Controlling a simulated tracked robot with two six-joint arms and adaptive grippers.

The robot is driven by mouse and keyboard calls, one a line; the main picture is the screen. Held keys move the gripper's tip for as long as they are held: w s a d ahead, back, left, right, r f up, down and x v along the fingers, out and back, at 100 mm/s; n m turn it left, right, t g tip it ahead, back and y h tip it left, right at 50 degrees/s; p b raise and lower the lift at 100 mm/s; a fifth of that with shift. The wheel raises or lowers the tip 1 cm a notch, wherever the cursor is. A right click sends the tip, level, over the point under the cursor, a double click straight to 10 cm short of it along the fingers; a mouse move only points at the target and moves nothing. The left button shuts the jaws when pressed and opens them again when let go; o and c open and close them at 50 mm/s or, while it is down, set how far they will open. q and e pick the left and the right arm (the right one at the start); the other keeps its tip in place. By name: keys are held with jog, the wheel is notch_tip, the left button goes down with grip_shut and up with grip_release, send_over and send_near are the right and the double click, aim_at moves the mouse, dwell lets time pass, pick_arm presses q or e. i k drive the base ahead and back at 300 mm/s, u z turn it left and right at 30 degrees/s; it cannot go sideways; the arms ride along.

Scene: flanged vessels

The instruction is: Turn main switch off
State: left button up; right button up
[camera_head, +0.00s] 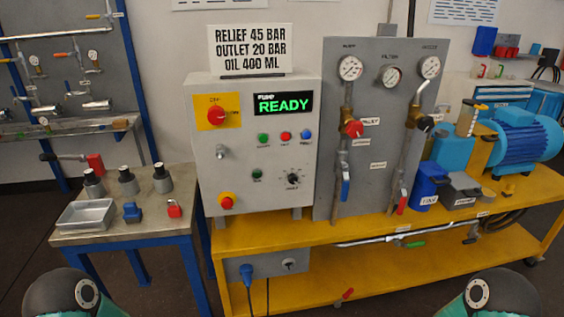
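The main switch (217,116) is a red rotary knob on a yellow plate at the upper left of the grey control box (265,170). Lettering reading OFF is above the knob, and a label that looks like ON is at its right. I cannot clearly tell which mark the knob points to. A green display (283,104) beside it reads READY. No gripper shows in the head view. Only rounded parts of my two arms show at the bottom left and bottom right corners, well below and apart from the switch.
The box stands on a yellow bench (380,235), beside a grey panel (375,130) with gauges and valves. A red emergency button (226,203) sits low on the box. Floor space in front is partly visible.

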aim_at(216, 115)
jog(key=u, duration=0.15)
jog(key=i, duration=0.85)
jog(key=z, duration=0.25)
jog(key=k, duration=0.75)
jog(key=u, duration=0.25)
jog(key=i, duration=0.75)
jog(key=z, duration=0.05)
